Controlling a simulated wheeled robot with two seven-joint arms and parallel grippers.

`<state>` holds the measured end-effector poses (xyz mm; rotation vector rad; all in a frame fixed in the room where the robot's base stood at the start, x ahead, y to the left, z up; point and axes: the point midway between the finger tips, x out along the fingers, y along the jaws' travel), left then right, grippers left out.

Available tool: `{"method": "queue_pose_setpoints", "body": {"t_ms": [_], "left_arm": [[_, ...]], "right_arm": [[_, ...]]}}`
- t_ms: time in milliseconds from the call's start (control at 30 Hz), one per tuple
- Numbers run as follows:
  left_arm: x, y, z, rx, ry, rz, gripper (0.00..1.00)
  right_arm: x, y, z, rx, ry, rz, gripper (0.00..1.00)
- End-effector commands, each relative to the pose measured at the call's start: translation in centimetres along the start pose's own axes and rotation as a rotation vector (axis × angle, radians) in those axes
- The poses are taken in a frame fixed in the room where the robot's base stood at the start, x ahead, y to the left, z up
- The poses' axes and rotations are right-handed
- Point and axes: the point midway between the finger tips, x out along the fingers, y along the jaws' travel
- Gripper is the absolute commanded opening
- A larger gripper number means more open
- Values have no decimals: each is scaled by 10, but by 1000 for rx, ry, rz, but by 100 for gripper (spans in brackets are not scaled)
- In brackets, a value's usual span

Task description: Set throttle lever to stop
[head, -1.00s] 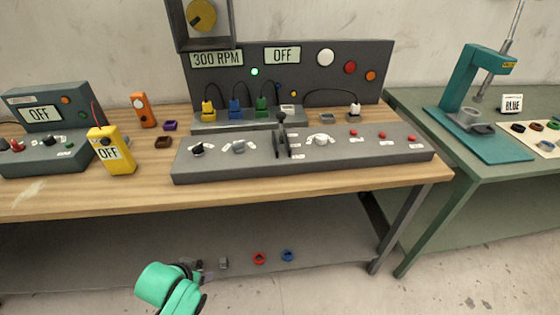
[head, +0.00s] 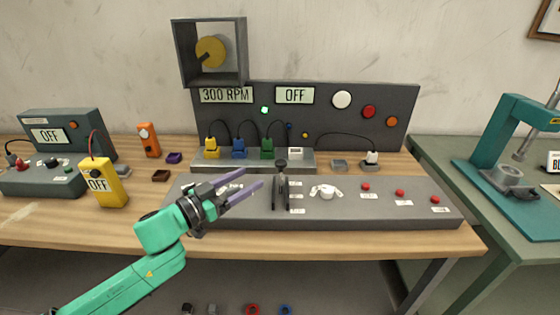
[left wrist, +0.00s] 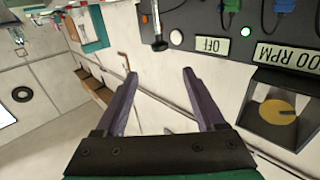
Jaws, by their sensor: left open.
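The throttle lever (head: 281,182) is a dark lever with a round black knob, standing roughly upright on the grey sloped console (head: 345,214). Small white labels sit along its right side. My left gripper (head: 252,178) is open and empty, just left of the lever and apart from it, its purple fingers pointing right towards it. In the left wrist view, the open fingers (left wrist: 160,76) have nothing between them. My right gripper is not in view.
Displays read 300 RPM (head: 226,95) and OFF (head: 294,95). A white selector knob (head: 325,192) and several red buttons lie right of the lever. Coloured plugs (head: 239,148) stand behind. A yellow meter (head: 102,182) is at left.

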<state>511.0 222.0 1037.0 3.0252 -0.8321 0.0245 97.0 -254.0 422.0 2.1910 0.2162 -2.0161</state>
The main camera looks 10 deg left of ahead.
Motion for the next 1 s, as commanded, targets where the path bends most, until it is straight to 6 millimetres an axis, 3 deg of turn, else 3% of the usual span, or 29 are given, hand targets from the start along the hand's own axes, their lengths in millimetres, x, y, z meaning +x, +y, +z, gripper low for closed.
{"method": "queue_pose_setpoints", "body": {"t_ms": [133, 367, 533, 867, 900, 1000], "left_arm": [[24, 0, -4, 2, 4, -1, 71], [69, -1, -4, -1, 3, -4, 71], [100, -1, -2, -2, 1, -3, 71], [112, 0, 1, 0, -2, -1, 71], [112, 0, 1, 0, -2, -1, 68], [111, 0, 1, 0, -2, -1, 29]], "right_arm": [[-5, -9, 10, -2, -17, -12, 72], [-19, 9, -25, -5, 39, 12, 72], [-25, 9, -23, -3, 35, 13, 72], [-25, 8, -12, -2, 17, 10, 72], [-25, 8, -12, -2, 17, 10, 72], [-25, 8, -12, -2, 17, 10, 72]]}}
